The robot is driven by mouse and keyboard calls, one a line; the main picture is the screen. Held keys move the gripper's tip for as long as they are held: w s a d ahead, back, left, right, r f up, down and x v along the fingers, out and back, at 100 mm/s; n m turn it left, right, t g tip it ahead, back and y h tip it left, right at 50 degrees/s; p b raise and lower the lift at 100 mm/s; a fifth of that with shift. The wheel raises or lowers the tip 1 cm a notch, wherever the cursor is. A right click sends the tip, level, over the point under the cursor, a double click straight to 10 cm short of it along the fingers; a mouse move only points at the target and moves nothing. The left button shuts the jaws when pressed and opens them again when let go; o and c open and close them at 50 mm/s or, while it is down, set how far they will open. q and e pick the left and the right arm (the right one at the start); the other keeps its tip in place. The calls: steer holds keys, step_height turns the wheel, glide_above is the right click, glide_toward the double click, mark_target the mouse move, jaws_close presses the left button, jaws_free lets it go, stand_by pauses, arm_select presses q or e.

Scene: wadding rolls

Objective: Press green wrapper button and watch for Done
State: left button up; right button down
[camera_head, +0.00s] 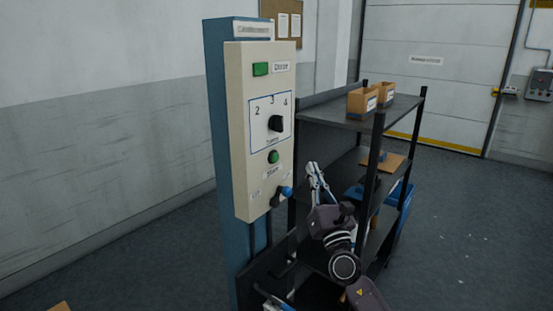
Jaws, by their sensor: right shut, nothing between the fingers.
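A cream control panel (237,140) stands on a blue post (217,150). A round green button (273,157) sits on its lower half, above a small label that looks like "Start". A rectangular green lamp (262,69) is near the top beside a label that seems to read "Done"; I cannot tell if it is lit. My right gripper (312,168) is shut and empty, to the right of and a little below the green button, apart from it in the picture. Small pale parts (273,301) at the bottom edge may be my left gripper, mostly cut off.
A black knob (275,123) with numbers and a blue-tipped lever (284,193) are also on the panel. A dark shelf rack (345,115) with cardboard boxes (362,104) stands behind my right gripper. Open floor (470,210) lies to the right.

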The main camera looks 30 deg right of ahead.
mark_target(275, 157)
steer(key=w+a+b, duration=0.1)
steer(key=w+a, duration=0.2)
steer(key=w, duration=0.5)
steer(key=shift+a, duration=0.15)
stand_by(1.2)
steer(key=shift+w, duration=0.1)
steer(key=shift+w+a+b, duration=0.2)
steer(key=shift+w+b, duration=0.1)
steer(key=shift+b, duration=0.1)
